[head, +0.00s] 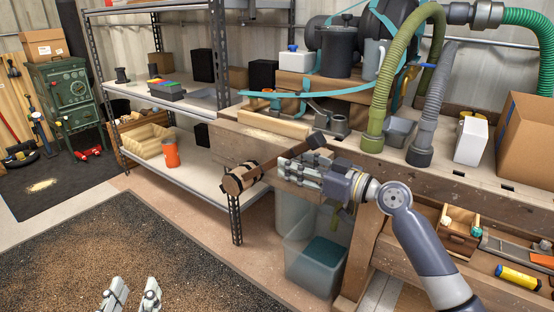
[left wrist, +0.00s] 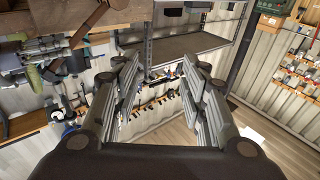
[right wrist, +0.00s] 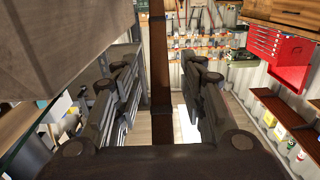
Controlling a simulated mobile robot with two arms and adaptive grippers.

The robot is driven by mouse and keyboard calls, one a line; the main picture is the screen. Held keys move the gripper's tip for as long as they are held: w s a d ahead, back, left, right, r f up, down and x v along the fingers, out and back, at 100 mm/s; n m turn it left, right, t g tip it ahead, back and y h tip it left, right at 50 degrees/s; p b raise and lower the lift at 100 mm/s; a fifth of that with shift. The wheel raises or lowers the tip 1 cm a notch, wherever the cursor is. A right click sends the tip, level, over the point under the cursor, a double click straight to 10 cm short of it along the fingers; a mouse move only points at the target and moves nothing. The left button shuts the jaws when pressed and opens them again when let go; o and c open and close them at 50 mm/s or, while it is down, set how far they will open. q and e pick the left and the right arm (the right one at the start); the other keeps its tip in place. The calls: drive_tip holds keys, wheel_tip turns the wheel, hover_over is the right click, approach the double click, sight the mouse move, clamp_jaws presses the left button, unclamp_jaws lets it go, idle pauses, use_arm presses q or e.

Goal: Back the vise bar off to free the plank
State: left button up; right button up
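The wooden vise jaw (head: 262,146) stands at the bench's left end. A pale plank (head: 272,123) lies just behind its top edge. The round vise hub (head: 240,179) sticks out in front, and the brown vise bar (head: 272,172) slants up right from it to a dark end knob. My right gripper (head: 287,170) is beside the bar. In the right wrist view the bar (right wrist: 160,70) runs upright between the open fingers, with a gap on each side; contact is not visible. My left gripper (head: 132,296) is open and empty, low over the floor mat.
The bench (head: 440,170) carries hoses, a cardboard box (head: 528,140) and a teal strap. A translucent bin (head: 316,262) stands under the vise. A metal shelf unit (head: 190,175) is close to the left of the hub. The dark floor mat (head: 150,235) is clear.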

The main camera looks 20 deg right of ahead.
sight(267, 165)
drive_tip(key=x, duration=0.5)
clamp_jaws()
